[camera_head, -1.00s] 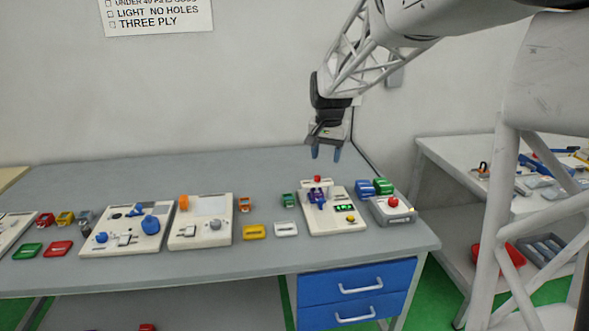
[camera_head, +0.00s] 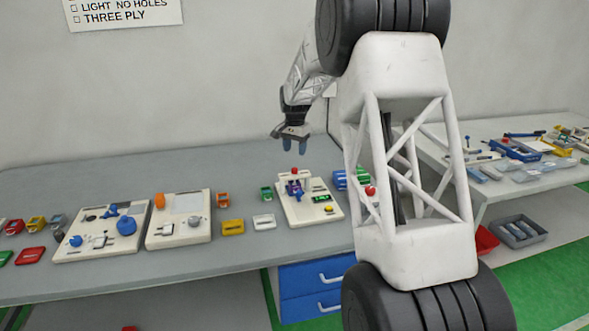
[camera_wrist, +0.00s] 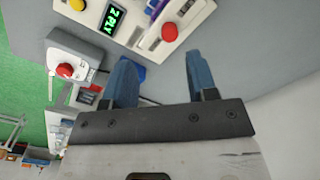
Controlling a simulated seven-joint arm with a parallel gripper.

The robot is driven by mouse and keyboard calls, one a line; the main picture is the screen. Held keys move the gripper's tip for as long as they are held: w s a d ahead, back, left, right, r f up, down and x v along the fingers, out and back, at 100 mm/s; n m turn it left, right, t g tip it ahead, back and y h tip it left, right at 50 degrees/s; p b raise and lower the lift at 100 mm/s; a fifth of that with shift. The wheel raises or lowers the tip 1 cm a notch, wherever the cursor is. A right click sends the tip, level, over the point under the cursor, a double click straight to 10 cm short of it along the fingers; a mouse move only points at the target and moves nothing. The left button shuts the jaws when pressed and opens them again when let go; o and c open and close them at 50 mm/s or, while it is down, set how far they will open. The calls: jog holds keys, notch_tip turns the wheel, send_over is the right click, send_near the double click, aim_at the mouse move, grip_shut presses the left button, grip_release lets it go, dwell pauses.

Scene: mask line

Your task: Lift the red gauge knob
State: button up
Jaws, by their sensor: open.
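A red round knob (camera_head: 294,170) tops the small frame of the white gauge unit (camera_head: 325,211), which has a green display and blue parts below the knob. In the wrist view the knob (camera_wrist: 169,32) lies beyond my fingertips, near the lit display (camera_wrist: 111,20). My gripper (camera_head: 290,138) hangs fingers down above the gauge unit, with a gap between it and the knob. Its two blue fingers (camera_wrist: 158,72) are apart with nothing held between them.
A second red knob (camera_wrist: 65,70) sits on a grey box beside the gauge, partly behind my arm in the head view. Blue and green blocks (camera_head: 341,180) stand close by. White panels (camera_head: 180,236) and small coloured blocks are at the left. The bench's rear is clear.

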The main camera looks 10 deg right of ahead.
aim_at(295, 171)
jog(key=shift+w+d+f, duration=0.25)
jog(key=shift+w+f, duration=0.7)
jog(key=shift+w, duration=0.2)
jog(key=shift+f, duration=0.15)
jog(key=shift+f, duration=3.75)
grip_shut()
